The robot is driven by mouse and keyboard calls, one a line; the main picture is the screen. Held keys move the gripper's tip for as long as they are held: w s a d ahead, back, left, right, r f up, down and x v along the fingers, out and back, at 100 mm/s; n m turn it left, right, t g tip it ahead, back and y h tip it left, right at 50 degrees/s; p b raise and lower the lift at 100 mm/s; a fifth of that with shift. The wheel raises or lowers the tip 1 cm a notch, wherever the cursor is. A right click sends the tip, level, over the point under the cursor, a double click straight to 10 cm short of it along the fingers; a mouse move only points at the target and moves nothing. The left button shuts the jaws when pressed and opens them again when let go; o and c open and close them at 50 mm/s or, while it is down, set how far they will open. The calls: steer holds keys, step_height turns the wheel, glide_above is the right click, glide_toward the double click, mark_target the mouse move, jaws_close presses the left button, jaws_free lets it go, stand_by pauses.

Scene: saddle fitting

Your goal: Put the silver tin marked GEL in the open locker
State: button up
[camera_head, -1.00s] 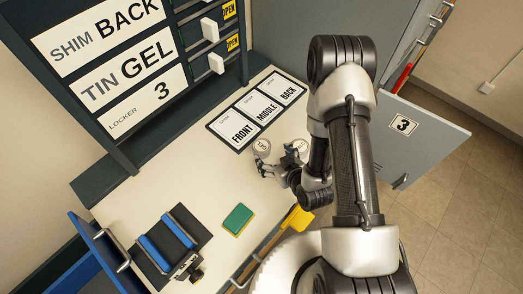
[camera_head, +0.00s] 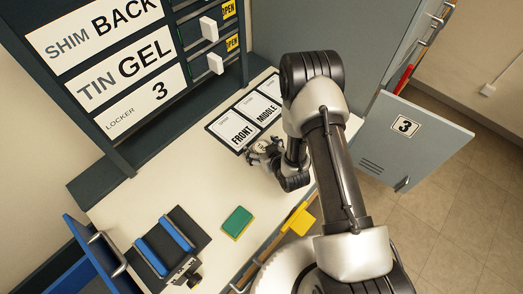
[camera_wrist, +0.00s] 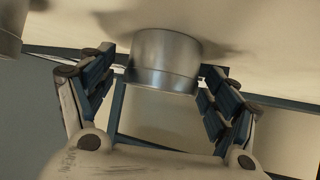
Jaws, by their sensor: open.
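A silver tin (camera_head: 262,146) stands on the cream worktop, its lid lettering too small to read. My gripper (camera_head: 264,153) is at this tin. In the wrist view the fingers (camera_wrist: 158,88) are open on either side of a silver tin (camera_wrist: 165,62), with gaps visible at both sides. A second silver tin (camera_wrist: 9,28) is cut off at the left of the wrist view; in the head view I cannot make it out. The locker door marked 3 (camera_head: 420,140) stands open at the right; the locker's inside is hidden.
A sign (camera_head: 125,68) reads TIN GEL, LOCKER 3, SHIM BACK. Cards marked FRONT and MIDDLE (camera_head: 250,117) lie behind my gripper. A green and yellow sponge (camera_head: 237,222) and a black and blue fixture (camera_head: 166,247) are on the worktop's near part. An open blue drawer (camera_head: 88,262) is at lower left.

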steer(key=c, duration=1.2)
steer(key=shift+c, duration=0.8)
steer(key=shift+r, duration=0.2)
